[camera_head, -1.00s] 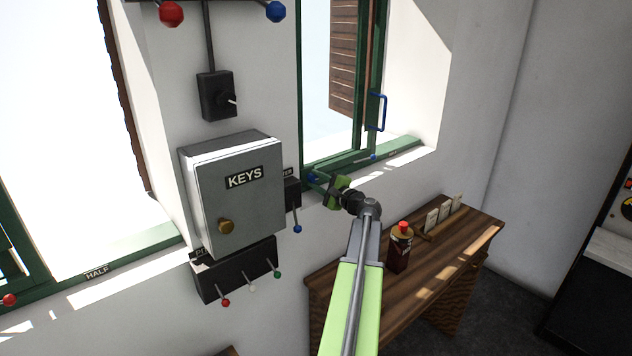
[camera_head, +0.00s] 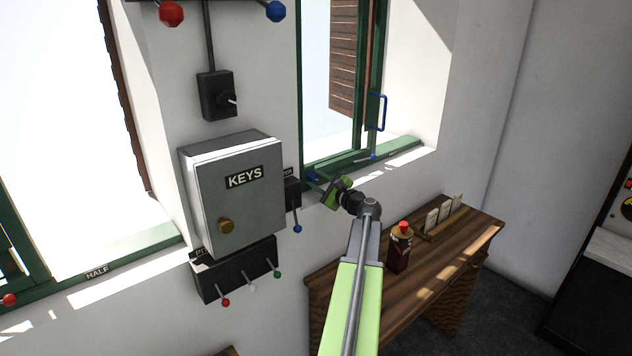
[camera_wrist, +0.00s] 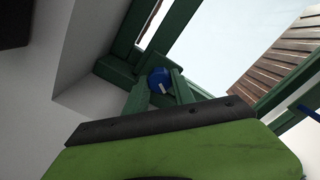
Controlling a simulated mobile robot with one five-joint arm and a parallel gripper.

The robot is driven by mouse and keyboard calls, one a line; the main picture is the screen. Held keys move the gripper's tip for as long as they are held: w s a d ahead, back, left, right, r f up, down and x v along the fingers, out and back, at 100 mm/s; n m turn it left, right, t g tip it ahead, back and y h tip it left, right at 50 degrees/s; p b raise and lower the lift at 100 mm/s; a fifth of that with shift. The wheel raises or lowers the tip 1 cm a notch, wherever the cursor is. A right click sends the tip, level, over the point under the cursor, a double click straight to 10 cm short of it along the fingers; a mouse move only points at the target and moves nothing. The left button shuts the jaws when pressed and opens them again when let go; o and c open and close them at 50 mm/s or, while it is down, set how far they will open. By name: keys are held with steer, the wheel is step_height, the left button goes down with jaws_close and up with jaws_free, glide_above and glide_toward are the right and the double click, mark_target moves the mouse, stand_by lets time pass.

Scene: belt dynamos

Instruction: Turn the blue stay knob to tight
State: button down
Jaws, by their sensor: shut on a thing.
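The blue stay knob (camera_head: 313,177) sits at the lower left corner of the green window frame. In the wrist view it shows as a round blue knob (camera_wrist: 158,80) with a small white mark, just past my finger's edge. My gripper is shut on the knob's near part.
A grey KEYS box (camera_head: 240,195) hangs on the wall to the left, above a black panel (camera_head: 235,270) with small levers. A blue-tipped rod (camera_head: 373,157) lies on the sill to the right.

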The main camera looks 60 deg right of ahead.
steer(key=c, duration=1.1)
jaws_free()
steer(key=shift+o, duration=0.2)
steer(key=v, duration=1.7)
steer(key=shift+s, duration=0.25)
steer(key=shift+f, duration=0.1)
